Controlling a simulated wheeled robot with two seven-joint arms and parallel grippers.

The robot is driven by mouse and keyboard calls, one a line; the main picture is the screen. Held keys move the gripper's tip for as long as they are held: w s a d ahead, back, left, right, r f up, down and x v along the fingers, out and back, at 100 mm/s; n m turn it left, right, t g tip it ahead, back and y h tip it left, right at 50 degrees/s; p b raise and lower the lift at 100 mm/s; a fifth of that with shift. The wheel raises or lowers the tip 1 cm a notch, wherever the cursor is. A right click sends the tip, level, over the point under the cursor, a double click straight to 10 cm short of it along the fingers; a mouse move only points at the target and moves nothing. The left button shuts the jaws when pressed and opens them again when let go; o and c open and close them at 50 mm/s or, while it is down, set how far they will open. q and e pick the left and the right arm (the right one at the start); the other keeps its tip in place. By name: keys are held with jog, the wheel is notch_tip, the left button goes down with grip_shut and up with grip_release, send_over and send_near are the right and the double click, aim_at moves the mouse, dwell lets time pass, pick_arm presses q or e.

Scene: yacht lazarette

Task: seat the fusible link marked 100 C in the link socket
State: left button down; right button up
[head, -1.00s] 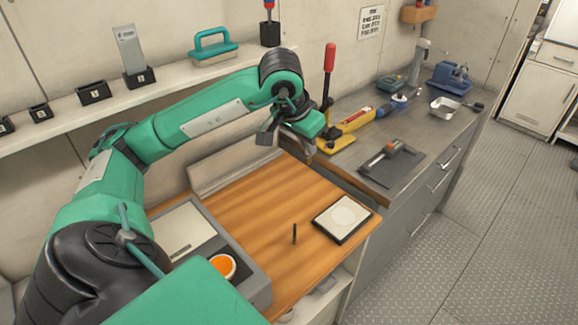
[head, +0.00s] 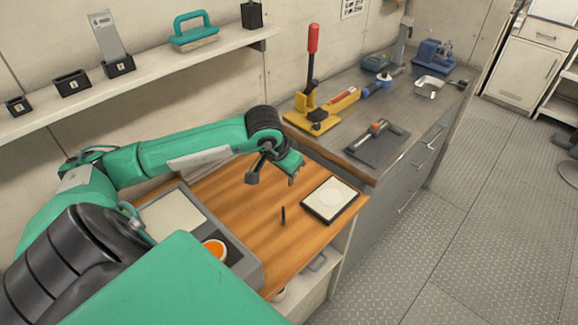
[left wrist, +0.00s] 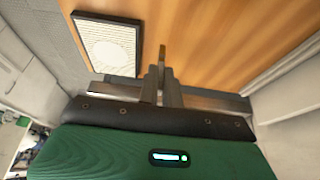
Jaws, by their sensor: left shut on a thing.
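My left gripper (head: 291,180) points down over the wooden top (head: 240,215), behind and left of the framed pale plate (head: 330,199). In the left wrist view the fingers of this gripper (left wrist: 161,82) are closed on a thin, narrow brownish piece (left wrist: 163,54). I take it for the fusible link, but no marking is readable. A slim dark upright peg (head: 283,215) stands on the wooden top, nearer the front than the gripper and apart from it. I cannot tell which part is the link socket. My right gripper is out of view.
A grey box with an orange round part (head: 215,247) sits at the left of the wooden top. The steel counter (head: 400,110) at the right holds a yellow press with a red handle (head: 312,85) and a dark mat (head: 376,146). A shelf (head: 150,75) runs along the wall.

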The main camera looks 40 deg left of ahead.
aim_at(289, 183)
pick_arm(q)
jog(key=shift+f, duration=0.6)
notch_tip(289, 183, down, 3)
jog(key=shift+r+p, duration=0.1)
jog(key=shift+p, duration=0.25)
jog(key=shift+f, duration=0.6)
jog(key=c, duration=1.6)
grip_release()
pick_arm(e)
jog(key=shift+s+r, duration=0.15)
